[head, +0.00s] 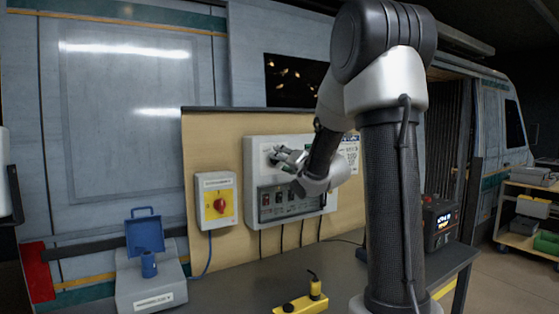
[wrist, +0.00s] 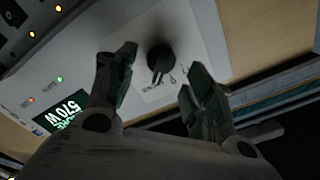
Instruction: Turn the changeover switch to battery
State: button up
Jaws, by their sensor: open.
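In the wrist view a black rotary knob (wrist: 160,58) sits on a pale label plate on the white panel (wrist: 200,25). It looks like the changeover switch; its label is too small to read. My gripper (wrist: 163,82) is open, its two green-padded fingers apart on either side of the knob in the picture. I cannot tell whether they touch it. In the head view my gripper (head: 276,157) is at the upper left of the white panel (head: 256,150) on the tan board and hides the knob.
A lit green display (wrist: 68,115) reads 570 W. Breakers (head: 280,197) line the panel's lower part. A grey case (head: 150,288), a yellow device (head: 300,304) and a black-and-red power unit (head: 440,222) stand on the bench.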

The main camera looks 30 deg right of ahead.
jog(key=shift+w, duration=1.25)
jog(key=shift+c, duration=0.2)
jog(key=c, duration=0.9)
jog(key=shift+c, duration=0.2)
